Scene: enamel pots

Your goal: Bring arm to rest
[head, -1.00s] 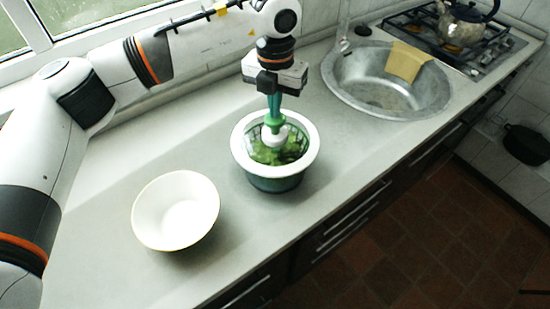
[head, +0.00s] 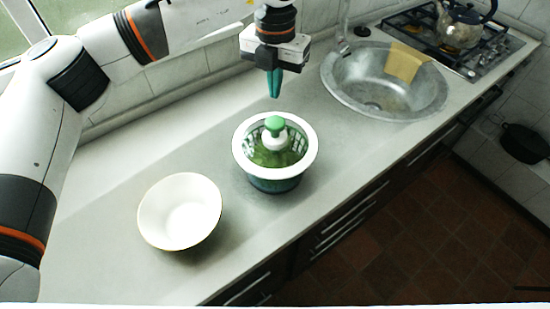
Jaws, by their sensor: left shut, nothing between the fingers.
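My left arm (head: 80,75) comes in from the left and reaches across the back of the counter. My left gripper (head: 274,94) points down, shut and empty, a little above the salad spinner. The spinner (head: 244,160) is a dark green basin with a white rim, and green leaves show inside it. Its green-topped white knob (head: 275,126) stands upright at the centre, apart from the fingertips. My right gripper is not in view.
A white bowl (head: 180,212) stands on the counter (head: 110,265) to the left of the spinner. A steel sink (head: 375,96) with a yellow cloth (head: 405,62), a hob (head: 480,50) and a kettle (head: 460,24) are at the right. The window and tiled wall are behind my arm.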

